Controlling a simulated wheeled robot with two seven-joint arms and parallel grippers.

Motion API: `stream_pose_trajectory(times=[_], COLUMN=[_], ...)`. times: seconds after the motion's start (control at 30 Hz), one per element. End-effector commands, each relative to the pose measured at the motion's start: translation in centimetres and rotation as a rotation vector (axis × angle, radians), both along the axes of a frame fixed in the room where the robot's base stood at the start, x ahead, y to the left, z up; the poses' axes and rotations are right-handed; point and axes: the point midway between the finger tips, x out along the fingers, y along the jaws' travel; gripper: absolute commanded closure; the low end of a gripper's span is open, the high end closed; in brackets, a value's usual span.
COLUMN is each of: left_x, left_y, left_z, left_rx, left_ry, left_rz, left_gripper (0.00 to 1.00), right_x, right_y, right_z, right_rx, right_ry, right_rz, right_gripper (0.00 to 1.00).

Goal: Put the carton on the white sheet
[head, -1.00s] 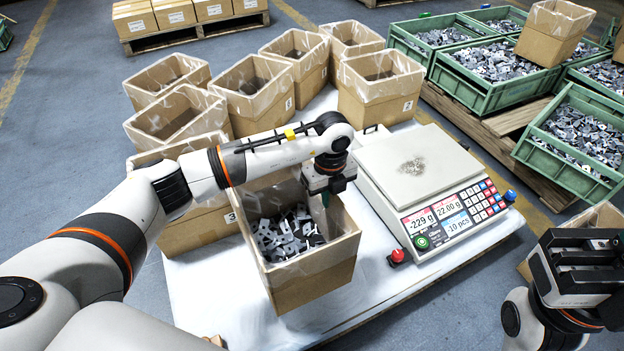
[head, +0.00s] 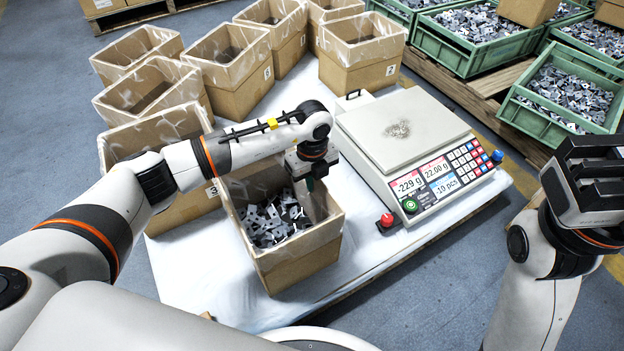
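The carton (head: 300,262) is an open brown box with a clear liner, part-filled with grey stamped parts (head: 275,220). It is upright over the near part of the white sheet (head: 185,285); I cannot tell whether its base touches the sheet. My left gripper (head: 310,192) points down at the carton's back right rim and is shut on its wall, with a finger inside. The far wall is partly hidden by my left arm. My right gripper (head: 592,185) is raised at the right edge, away from the carton; its finger gap is unclear.
A counting scale (head: 375,150) stands right of the carton, with a red button (head: 387,220) close by. Several open cartons (head: 235,75) crowd the sheet behind and left. Green crates of parts (head: 470,50) stand at the back right. Bare sheet shows left and right of the carton.

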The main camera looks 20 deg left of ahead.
Motion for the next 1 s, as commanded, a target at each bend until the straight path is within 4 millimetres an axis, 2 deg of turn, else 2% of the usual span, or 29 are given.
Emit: stream_pose_trajectory(times=[0.07,0.1,0.2,0.53,0.6,1.0], left_x=[0.1,0.0,0.0,0.0,0.0,0.1], left_y=[0.0,0.0,0.0,0.0,0.0,0.0], left_z=[-0.1,-0.2,-0.2,0.2,1.1,9.3], left_rx=[0.0,0.001,0.001,0.0,-0.001,0.0], left_ry=[-0.001,0.001,0.001,0.0,-0.002,-0.003], left_rz=[0.0,0.0,0.0,0.0,0.0,-0.001], left_gripper=[1.0,0.89,0.74,0.74,0.74,0.74], right_x=[0.0,0.0,0.0,0.0,0.0,1.2], right_y=[0.0,0.0,0.0,0.0,0.0,-0.4], right_z=[0.0,0.0,0.0,0.1,0.6,-1.8], right_rx=[0.0,-0.001,-0.001,0.0,0.002,0.012], right_ry=[-0.001,-0.001,-0.001,-0.001,-0.002,0.16], right_rz=[0.0,0.0,0.0,0.0,0.001,0.009], right_gripper=[1.0,1.0,1.0,1.0,1.0,1.0])
